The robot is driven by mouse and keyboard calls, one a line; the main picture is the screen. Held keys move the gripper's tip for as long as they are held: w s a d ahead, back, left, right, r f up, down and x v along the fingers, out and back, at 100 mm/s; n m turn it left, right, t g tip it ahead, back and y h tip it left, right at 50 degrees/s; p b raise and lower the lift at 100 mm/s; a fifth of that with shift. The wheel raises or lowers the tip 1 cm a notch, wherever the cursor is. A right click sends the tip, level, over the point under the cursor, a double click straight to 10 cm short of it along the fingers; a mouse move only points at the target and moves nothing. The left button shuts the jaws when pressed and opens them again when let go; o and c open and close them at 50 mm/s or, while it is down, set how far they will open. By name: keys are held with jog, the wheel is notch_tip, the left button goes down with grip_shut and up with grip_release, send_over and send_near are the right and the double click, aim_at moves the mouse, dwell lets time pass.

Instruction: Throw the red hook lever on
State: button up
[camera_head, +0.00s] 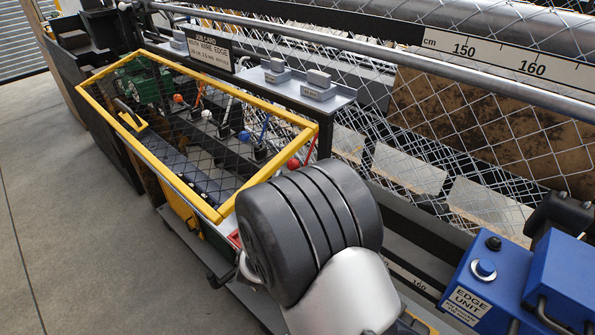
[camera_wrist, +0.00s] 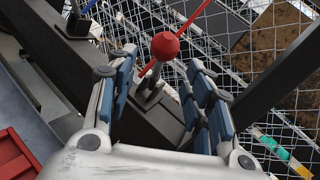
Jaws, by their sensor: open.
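My gripper is open, with blue pads on either side and nothing gripped. I cannot tell whether a pad touches the knob. In the head view my arm hides the gripper.
Other levers carry blue (camera_head: 244,135), white (camera_head: 206,114) and orange (camera_head: 178,98) knobs. The guard's yellow frame (camera_head: 165,160) surrounds them, with mesh. A blue edge unit (camera_head: 480,283) stands at right. A dark post (camera_wrist: 272,85) rises right of my fingers. Floor is clear at left.

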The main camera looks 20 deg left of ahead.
jog(key=w, duration=0.5)
jog(key=shift+w+a+b, duration=0.3)
jog(key=shift+w, duration=0.1)
jog(key=shift+c, duration=0.3)
grip_shut()
dwell(0.3)
